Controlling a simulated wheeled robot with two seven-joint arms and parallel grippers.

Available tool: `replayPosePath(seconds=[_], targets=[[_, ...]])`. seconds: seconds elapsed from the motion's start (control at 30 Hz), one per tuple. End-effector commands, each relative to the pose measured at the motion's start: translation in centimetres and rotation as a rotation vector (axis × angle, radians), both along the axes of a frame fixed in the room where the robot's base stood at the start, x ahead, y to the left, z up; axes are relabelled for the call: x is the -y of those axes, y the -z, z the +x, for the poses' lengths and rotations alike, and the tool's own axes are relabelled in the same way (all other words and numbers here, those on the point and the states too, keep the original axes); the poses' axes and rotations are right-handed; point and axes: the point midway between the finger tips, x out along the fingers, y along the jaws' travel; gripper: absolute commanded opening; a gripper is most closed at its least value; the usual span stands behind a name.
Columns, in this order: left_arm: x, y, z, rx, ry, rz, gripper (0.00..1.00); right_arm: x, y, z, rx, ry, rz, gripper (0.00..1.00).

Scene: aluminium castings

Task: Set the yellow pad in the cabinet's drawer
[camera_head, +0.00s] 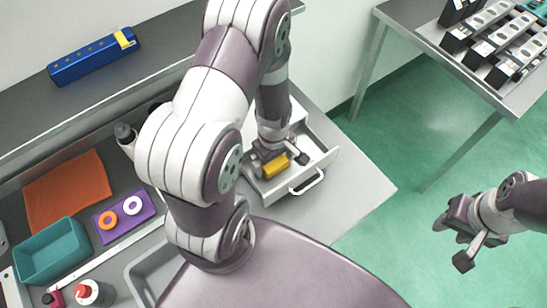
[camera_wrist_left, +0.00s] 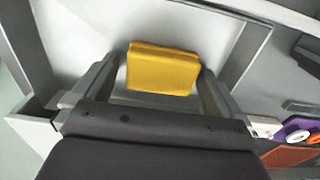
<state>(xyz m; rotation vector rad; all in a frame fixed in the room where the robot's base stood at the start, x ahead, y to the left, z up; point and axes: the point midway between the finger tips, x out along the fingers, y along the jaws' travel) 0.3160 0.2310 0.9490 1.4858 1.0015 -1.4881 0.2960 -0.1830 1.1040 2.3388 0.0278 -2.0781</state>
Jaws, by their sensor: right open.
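The yellow pad (camera_head: 275,165) is inside the open drawer (camera_head: 318,160) of the cabinet. My left gripper (camera_head: 268,152) reaches down into the drawer at the pad. My right gripper (camera_head: 462,232) is open and empty, over the green floor at the right, away from the cabinet.
My left arm hides part of the bench and cabinet. On the bench are an orange cloth (camera_head: 68,190), a teal bin (camera_head: 50,252), a purple plate (camera_head: 123,216) with rings, and bottles. A blue case (camera_head: 94,57) lies on the rear shelf. A rack (camera_head: 490,45) stands on another table.

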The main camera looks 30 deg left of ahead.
Motion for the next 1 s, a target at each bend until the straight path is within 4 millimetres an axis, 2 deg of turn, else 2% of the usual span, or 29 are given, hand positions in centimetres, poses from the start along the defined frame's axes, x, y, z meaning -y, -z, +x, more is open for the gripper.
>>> replayPosePath(seconds=[0.1,0.23,0.5,0.6,0.73,0.83,1.0], targets=[[0.0,-0.2,0.0,0.0,0.0,0.0,1.0,0.0,-0.1,0.0,0.0,0.0,0.0,0.43],[0.0,-1.8,0.2,0.006,0.0,0.001,1.0,0.0,-0.1,0.0,0.0,0.0,0.0,0.43],[0.0,-8.9,0.2,0.007,0.0,0.001,1.0,0.0,0.3,0.0,0.0,0.0,0.0,0.43],[0.0,-10.8,0.1,0.006,0.0,0.001,1.0,0.0,0.4,0.0,0.0,0.0,0.0,0.43],[0.1,-12.2,0.0,0.004,0.029,0.0,1.0,0.0,0.4,0.0,0.0,0.0,0.0,0.43],[1.1,-13.3,-0.2,0.024,0.244,0.005,1.0,0.0,0.4,0.0,0.0,0.0,0.0,0.43],[3.5,-14.6,-1.2,0.076,0.832,0.034,1.0,0.0,0.4,0.0,0.0,0.0,0.0,0.43]])
